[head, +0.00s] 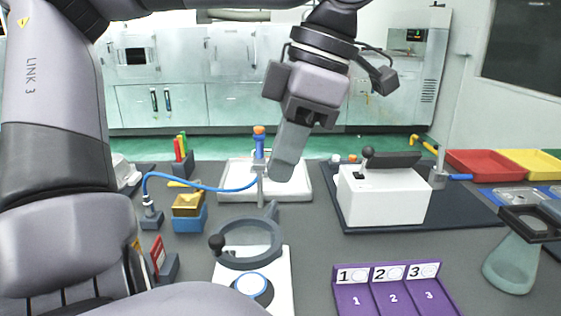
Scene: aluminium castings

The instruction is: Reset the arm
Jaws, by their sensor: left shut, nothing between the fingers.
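My left arm comes in from the left and bends over the top of the view. My left gripper (283,172) hangs near the middle, pointing down and slightly left. Its fingers are shut with nothing between them. The fingertips are in front of the white tray (303,188) on the table, just right of an upright stand with a blue and orange top (259,140). The gripper looks apart from both, though depth is hard to judge. My right gripper is not in view.
A magnifier ring (249,258) stands front centre, with a purple numbered rack (390,297) to its right. A white box device (384,205) sits on a dark mat. A greenish flask (511,264) and red (484,164) and yellow (531,163) trays are at right.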

